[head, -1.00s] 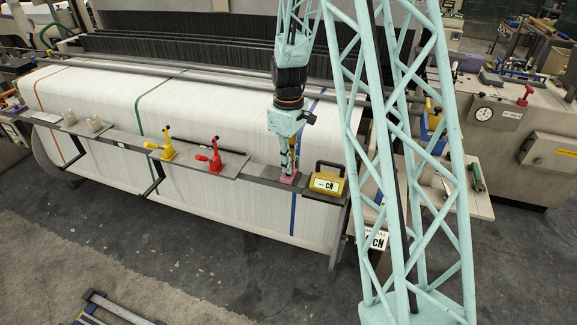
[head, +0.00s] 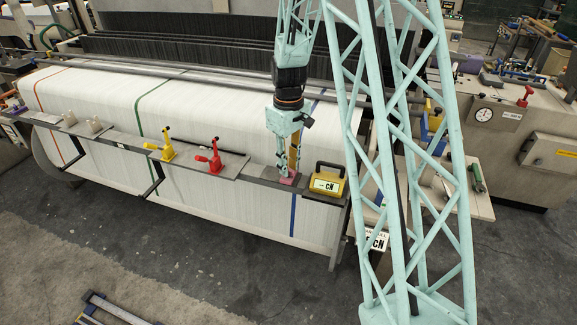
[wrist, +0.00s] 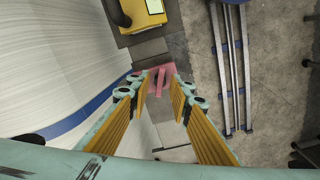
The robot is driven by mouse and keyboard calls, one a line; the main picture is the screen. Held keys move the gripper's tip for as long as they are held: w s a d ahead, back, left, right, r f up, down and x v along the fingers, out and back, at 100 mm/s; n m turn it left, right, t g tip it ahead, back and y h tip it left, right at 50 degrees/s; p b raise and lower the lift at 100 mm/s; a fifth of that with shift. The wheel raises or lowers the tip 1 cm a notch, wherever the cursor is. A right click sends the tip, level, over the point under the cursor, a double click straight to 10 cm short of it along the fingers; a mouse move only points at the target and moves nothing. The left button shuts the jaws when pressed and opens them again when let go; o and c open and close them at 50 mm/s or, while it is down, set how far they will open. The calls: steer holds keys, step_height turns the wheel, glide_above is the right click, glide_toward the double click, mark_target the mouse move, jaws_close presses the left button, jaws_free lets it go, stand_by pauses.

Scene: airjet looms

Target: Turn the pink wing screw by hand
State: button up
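The pink wing screw (wrist: 159,82) shows in the wrist view as a thin upright wing on a pink base, between my fingertips. In the head view only a small pink patch (head: 288,181) shows below my fingers, on the dark rail at the front of the loom. My gripper (wrist: 159,90) is open, with one finger on each side of the wing and a visible gap to it. My gripper also shows in the head view (head: 288,165), pointing down just above the pink part. The exact height of the fingertips relative to the wing is hard to tell.
A yellow box with a dark handle (head: 325,182) stands on the rail just right of the screw. A red lever (head: 214,160) and a yellow lever (head: 167,150) stand to the left. White cloth (head: 120,100) lies behind the rail.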

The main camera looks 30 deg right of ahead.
steer(key=shift+r+p, duration=1.4)
steer(key=shift+r, duration=1.55)
steer(key=shift+r, duration=0.1)
step_height(320, 180, up, 12)
